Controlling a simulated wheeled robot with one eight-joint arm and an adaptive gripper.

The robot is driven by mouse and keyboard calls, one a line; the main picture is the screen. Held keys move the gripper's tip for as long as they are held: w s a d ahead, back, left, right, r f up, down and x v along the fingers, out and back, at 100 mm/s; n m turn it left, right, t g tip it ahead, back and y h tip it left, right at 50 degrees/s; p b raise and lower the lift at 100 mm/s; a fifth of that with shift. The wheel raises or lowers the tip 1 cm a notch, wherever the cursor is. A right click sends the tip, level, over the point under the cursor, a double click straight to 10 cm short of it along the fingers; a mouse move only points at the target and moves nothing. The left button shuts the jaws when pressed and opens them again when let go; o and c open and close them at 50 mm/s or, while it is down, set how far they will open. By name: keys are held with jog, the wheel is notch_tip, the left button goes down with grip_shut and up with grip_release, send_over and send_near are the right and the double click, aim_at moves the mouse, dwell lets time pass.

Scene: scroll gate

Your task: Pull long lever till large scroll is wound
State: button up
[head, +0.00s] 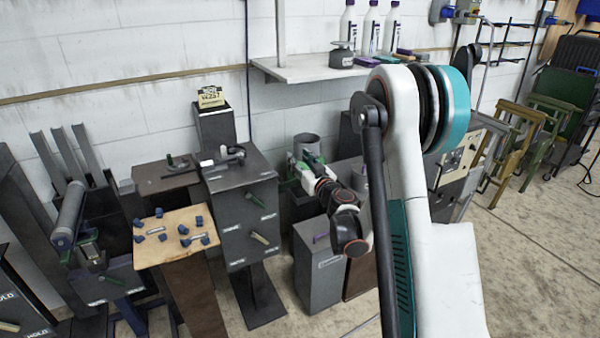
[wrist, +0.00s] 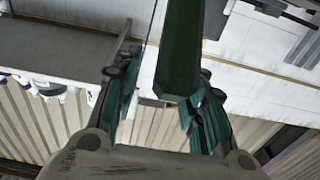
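A dark green bar (wrist: 178,55), possibly the long lever, reaches from the top of the wrist view down between the fingers of my gripper (wrist: 165,78). The fingers are apart. The bar's lower end is close to the right finger, with a clear gap to the left one; contact cannot be told. In the head view my gripper (head: 300,168) is small and partly hidden behind my wrist, beside a grey cylinder (head: 306,143). A grey roller (head: 70,208), possibly the large scroll, stands on a dark stand at left. Which handle is the long lever is unclear in the head view.
A dark pedestal (head: 235,182) with small handles stands left of my gripper. A wooden-topped stand (head: 170,251) holds several blue knobs. A wall shelf (head: 305,70) with bottles is above. A grey box (head: 318,270) stands below my arm. Open floor lies at right.

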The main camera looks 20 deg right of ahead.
jog(key=shift+r, duration=0.95)
dwell(0.9)
